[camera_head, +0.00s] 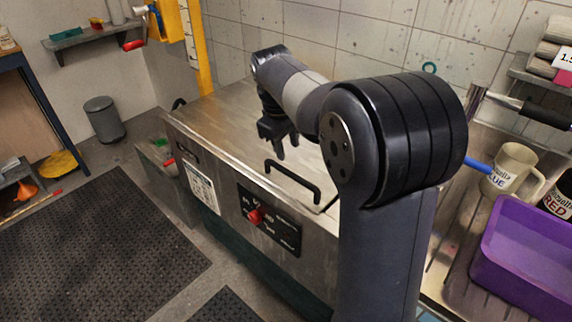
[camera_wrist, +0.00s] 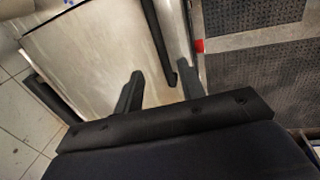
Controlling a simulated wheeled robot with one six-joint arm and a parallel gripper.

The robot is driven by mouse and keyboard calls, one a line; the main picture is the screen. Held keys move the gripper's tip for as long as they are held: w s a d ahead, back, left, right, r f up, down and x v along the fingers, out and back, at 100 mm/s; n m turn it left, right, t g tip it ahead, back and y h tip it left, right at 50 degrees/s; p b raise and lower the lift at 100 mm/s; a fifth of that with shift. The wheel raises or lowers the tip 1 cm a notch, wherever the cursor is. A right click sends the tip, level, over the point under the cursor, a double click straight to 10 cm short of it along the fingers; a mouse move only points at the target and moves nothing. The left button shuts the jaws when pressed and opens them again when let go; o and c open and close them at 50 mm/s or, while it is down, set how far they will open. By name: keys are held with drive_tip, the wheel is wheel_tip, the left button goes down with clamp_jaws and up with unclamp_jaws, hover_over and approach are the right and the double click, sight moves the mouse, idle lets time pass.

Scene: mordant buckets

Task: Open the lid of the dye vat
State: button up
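The dye vat (camera_head: 225,215) is a steel box with a dark front panel and a red knob (camera_head: 255,216). Its flat steel lid (camera_head: 222,105) lies closed on top. A black bar handle (camera_head: 293,180) stands at the lid's front edge; it also shows in the wrist view (camera_wrist: 158,38). My gripper (camera_head: 287,149) points down over the lid, just behind the handle in the head view. In the wrist view my gripper's fingers (camera_wrist: 161,74) are apart, with the handle's near end seen between them. I cannot tell the gap to the handle. Nothing is held.
On the right, a purple tub (camera_head: 525,255), a white mug marked BLUE (camera_head: 511,166) and a container marked RED (camera_head: 560,197) stand by the sink. A yellow post (camera_head: 197,45) rises behind the vat. Black mats (camera_head: 100,235) cover the floor in front. A grey bin (camera_head: 104,119) stands far left.

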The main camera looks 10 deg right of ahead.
sight(293, 174)
drive_tip(key=f, duration=0.3)
drive_tip(key=d+f, duration=0.1)
drive_tip(key=f, duration=0.2)
drive_tip(key=w+f, duration=0.1)
drive_tip(key=f, duration=0.3)
drive_tip(key=shift+d, duration=0.35)
drive_tip(key=shift+c, duration=0.4)
drive_tip(key=shift+r, duration=0.1)
clamp_jaws()
